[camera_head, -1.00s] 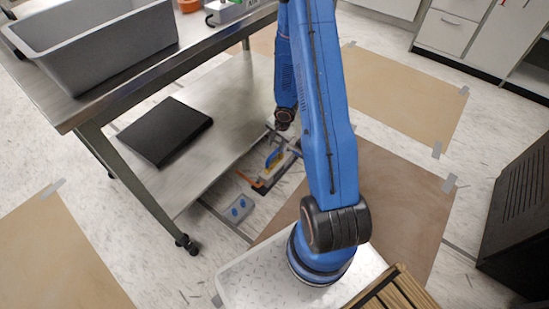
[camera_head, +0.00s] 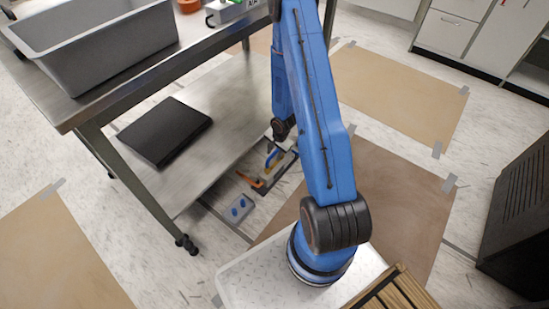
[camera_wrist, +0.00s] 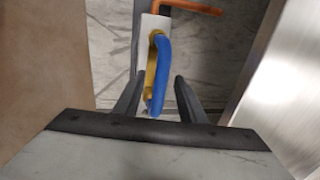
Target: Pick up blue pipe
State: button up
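The blue pipe (camera_wrist: 171,75) is a curved blue piece in the middle of the wrist view, beside a yellow piece and over a pale block. It also shows as a small blue curve in the head view (camera_head: 272,157). My gripper (camera_wrist: 158,92) is open. Its two dark fingers stand to the left and right of the blue pipe's near end, with visible gaps. Whether the fingertips are level with the pipe is unclear. In the head view my arm partly hides the gripper.
An orange bent pipe (camera_wrist: 190,6) lies beyond the blue pipe. A grey block with blue knobs (camera_head: 235,210) is on the floor nearby. The metal table (camera_head: 225,110) has a lower shelf close to the left of my arm, with a black flat box (camera_head: 165,130) on it.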

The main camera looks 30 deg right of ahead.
jog(key=shift+w+f, duration=0.1)
jog(key=shift+f, duration=0.3)
jog(key=shift+c, duration=0.6)
grip_shut()
jog(key=shift+r, duration=0.1)
